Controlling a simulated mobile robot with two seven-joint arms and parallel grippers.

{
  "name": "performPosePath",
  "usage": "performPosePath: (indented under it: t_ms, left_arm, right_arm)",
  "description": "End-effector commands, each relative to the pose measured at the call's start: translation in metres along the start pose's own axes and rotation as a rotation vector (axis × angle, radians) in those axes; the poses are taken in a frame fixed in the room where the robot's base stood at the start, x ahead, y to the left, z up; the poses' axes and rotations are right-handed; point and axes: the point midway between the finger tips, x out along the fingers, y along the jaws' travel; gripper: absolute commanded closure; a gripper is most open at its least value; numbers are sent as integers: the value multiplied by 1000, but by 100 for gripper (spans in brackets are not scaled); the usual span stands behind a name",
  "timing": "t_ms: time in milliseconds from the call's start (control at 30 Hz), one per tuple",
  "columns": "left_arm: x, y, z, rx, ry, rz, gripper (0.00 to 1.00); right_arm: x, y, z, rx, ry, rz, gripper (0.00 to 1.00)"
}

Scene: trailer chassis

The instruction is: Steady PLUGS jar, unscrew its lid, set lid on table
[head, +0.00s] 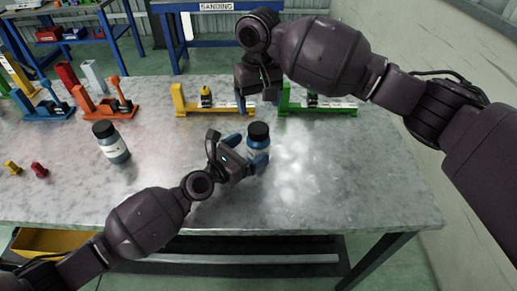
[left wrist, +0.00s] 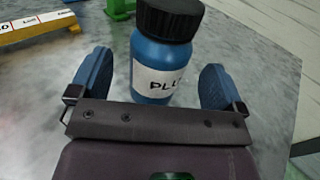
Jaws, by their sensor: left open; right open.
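The PLUGS jar (head: 258,142) is blue with a black lid (head: 258,130) and stands upright on the grey table (head: 330,190). My left gripper (head: 246,149) is open beside it, with its blue fingers around the lower body. In the left wrist view, the jar (left wrist: 165,60) with its white label stands between the two spread fingers (left wrist: 158,88), with gaps on both sides. The lid (left wrist: 168,17) is on the jar. My right gripper (head: 258,100) hangs above and behind the jar, near the yellow fixture; its fingers are mostly hidden.
Another jar (head: 111,143), grey-blue with a black lid, stands at the left. Yellow (head: 205,102), green (head: 318,104), orange (head: 104,104) and blue (head: 44,105) fixtures line the back. Small yellow (head: 12,168) and red (head: 39,170) pieces lie at the left. The table's right side is clear.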

Motion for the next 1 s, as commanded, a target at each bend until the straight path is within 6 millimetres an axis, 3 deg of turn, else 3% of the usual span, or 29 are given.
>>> performPosePath:
  t_ms: [100,300,700,1000]
  left_arm:
    - [17,0,1,0,-1,-1,5]
    - [32,0,0,0,0,0,5]
    - [36,0,0,0,0,0,6]
    - [36,0,0,0,0,0,52]
  right_arm:
    - [0,0,0,-1,0,0,23]
    - [0,0,0,-1,1,0,23]
    - [0,0,0,-1,0,0,23]
    - [0,0,0,-1,0,0,23]
